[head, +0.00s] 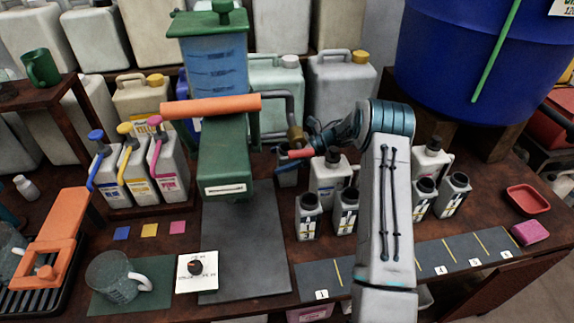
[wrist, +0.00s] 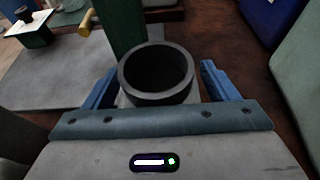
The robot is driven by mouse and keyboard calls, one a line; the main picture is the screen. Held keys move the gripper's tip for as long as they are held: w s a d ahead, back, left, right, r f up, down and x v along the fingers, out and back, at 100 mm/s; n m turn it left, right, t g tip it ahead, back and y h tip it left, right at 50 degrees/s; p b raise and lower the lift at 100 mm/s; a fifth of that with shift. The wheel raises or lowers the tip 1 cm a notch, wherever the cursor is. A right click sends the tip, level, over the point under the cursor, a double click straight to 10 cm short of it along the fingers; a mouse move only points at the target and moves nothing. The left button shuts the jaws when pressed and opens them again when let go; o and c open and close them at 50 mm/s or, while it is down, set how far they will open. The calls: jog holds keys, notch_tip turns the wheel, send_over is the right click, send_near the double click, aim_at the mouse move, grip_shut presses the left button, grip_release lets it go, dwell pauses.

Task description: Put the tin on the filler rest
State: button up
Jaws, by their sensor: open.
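A tin with a wide dark round mouth (wrist: 156,75) stands upright between the fingers of my gripper (wrist: 156,84) in the wrist view. A little of its pale body shows below the rim. The fingers are open, one on each side, with small gaps visible.
Several similar tins (head: 308,216) stand around my arm. Coloured-cap jugs (head: 140,165) stand left of the filler. A dial card (head: 197,271) and a glass mug (head: 117,278) are at the front. Numbered bays (head: 447,256) line the front right edge. A blue vat (head: 485,60) is behind.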

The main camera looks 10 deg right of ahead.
jog(key=c, duration=1.2)
jog(key=shift+o, duration=0.2)
